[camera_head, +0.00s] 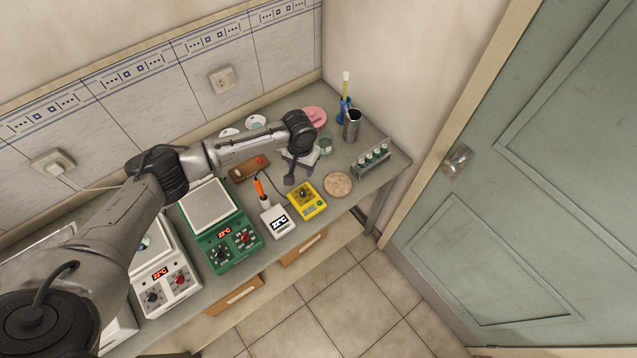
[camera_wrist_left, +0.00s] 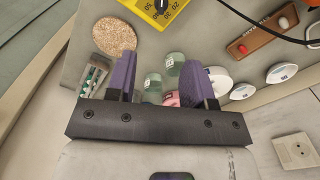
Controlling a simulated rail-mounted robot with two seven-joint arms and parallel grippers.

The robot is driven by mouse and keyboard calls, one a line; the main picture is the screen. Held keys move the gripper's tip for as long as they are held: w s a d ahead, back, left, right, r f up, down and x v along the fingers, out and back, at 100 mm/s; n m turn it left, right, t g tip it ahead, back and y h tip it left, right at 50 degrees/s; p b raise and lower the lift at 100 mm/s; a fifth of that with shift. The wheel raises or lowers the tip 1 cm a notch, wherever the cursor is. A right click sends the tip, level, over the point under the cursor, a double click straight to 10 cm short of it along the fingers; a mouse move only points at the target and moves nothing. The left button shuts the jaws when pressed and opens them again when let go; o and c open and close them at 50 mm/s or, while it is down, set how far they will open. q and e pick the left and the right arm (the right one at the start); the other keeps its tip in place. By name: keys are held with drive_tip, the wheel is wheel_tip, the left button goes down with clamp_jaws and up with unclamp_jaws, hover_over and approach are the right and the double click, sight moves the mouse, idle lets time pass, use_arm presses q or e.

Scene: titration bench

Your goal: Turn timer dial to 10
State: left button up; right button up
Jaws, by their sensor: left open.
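The yellow timer (camera_head: 308,203) lies on the bench to the right of a white device with a display. Its dark dial (camera_head: 304,194) is on its upper part. In the left wrist view the timer (camera_wrist_left: 196,10) is cut off by the top edge, with part of the dark dial (camera_wrist_left: 162,4) and scale numbers showing. My left gripper (camera_head: 289,181) is above the bench, just behind and left of the timer, apart from the dial. In the left wrist view its two purple fingers (camera_wrist_left: 160,75) are spread with nothing held between them. My right gripper is not in view.
A round cork mat (camera_head: 338,184) lies right of the timer; a vial rack (camera_head: 372,160) stands beyond it. The white thermometer unit (camera_head: 278,220) and green hotplate (camera_head: 221,228) are to the left. A brown block (camera_head: 249,168) and glassware are behind. A cable runs near the timer.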

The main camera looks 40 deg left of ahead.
sight(303, 191)
use_arm(q)
drive_tip(key=shift+n, duration=0.7)
wheel_tip(303, 191, down, 14)
drive_tip(key=shift+s+r+b, duration=0.1)
drive_tip(key=shift+s+b, duration=0.05)
drive_tip(key=shift+b, duration=0.25)
clamp_jaws()
